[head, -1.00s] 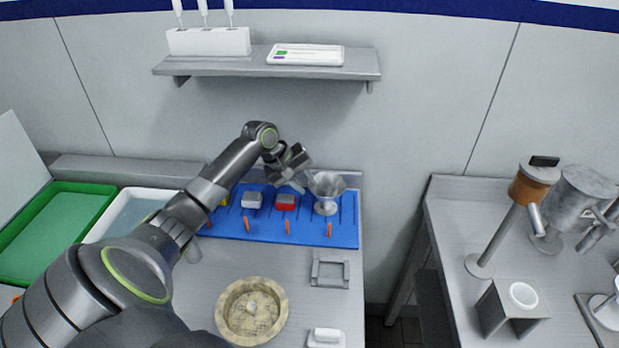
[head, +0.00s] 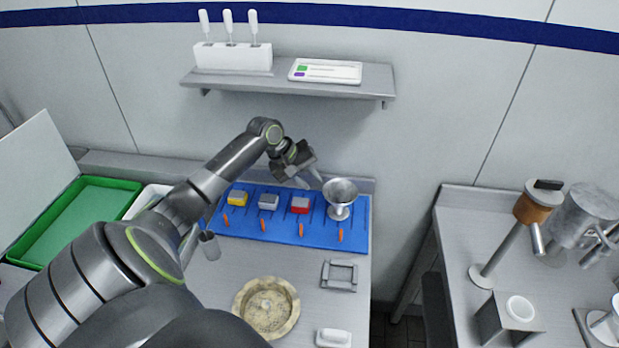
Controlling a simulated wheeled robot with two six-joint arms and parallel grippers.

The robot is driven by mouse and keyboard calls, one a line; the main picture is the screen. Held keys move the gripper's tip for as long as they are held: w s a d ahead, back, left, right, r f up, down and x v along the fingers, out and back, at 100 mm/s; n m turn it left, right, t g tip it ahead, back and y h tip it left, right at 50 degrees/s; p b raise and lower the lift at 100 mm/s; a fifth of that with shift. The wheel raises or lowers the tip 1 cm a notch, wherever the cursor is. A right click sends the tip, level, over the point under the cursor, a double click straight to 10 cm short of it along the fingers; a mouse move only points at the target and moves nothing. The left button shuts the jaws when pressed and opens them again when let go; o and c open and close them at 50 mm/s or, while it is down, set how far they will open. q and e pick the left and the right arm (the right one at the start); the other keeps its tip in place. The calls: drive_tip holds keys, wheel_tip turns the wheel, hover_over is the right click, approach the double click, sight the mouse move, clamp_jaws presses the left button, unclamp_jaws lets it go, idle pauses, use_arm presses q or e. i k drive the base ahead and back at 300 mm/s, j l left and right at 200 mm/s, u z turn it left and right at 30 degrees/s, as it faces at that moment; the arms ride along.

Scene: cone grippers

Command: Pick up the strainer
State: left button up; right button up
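The strainer (head: 340,190), a silvery metal cone on a narrow foot, appears to stand upright at the right end of the blue mat (head: 352,240). My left gripper (head: 308,178) is just left of the strainer's rim. Its fingers look spread, with nothing seen between them. I cannot tell how far it is above the mat. My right gripper does not show.
Yellow, grey (head: 268,202) and red (head: 300,205) blocks sit on the mat behind small orange pieces. In front are a round stone-like bowl (head: 266,308) and a grey square frame (head: 340,275). A shelf (head: 290,82) overhangs behind. A gap separates the right-hand table (head: 460,225).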

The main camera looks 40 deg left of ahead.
sight(267, 308)
drive_tip(key=k, duration=2)
